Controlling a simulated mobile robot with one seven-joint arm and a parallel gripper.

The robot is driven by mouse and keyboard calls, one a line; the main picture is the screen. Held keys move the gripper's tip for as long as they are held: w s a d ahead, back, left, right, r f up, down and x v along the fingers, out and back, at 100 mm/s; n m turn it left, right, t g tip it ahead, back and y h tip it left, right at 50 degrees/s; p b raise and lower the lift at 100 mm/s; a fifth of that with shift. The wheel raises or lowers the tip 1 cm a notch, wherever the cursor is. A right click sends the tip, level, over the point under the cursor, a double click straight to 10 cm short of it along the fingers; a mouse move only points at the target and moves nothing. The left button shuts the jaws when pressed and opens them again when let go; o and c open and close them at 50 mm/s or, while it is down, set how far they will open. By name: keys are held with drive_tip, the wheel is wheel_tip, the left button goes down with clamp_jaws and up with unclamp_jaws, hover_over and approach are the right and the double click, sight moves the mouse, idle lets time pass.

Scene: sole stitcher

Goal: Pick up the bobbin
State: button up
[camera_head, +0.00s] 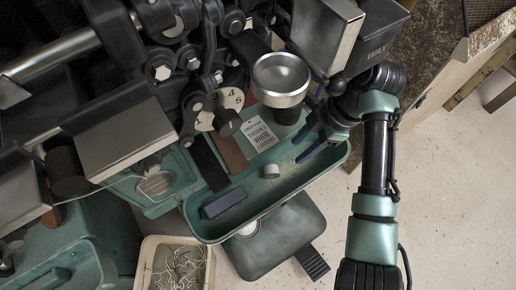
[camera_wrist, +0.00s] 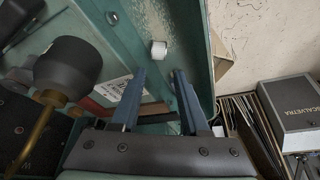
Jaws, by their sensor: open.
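The bobbin is a small white cylinder (camera_head: 271,171) on the green tray (camera_head: 196,222) of the machine, towards its right part. In the wrist view the bobbin (camera_wrist: 159,48) lies just beyond the fingertips, roughly centred between them. My gripper (camera_head: 300,146) comes in from the right over the tray's right end, with blue fingers apart and nothing between them. In the wrist view my gripper (camera_wrist: 159,75) is open, and the bobbin is not between the fingers.
A dark blue block (camera_head: 224,203) lies in the tray left of the bobbin. A metal cup (camera_head: 281,76) stands behind. A printed label (camera_head: 260,134) is fixed near the tray's back. A box of thread scraps (camera_head: 176,262) stands below. A grey case (camera_wrist: 291,112) stands at right.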

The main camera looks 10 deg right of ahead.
hover_over(276, 168)
drive_tip(key=d, duration=0.2)
drive_tip(key=f, duration=0.6)
drive_tip(key=shift+s+d+f, duration=0.1)
drive_tip(key=shift+s+f, duration=0.2)
drive_tip(key=shift+b+x, duration=0.4)
drive_tip(key=shift+x, duration=2.5)
drive_tip(key=shift+w+r, duration=0.1)
drive_tip(key=shift+w, duration=0.05)
clamp_jaws()
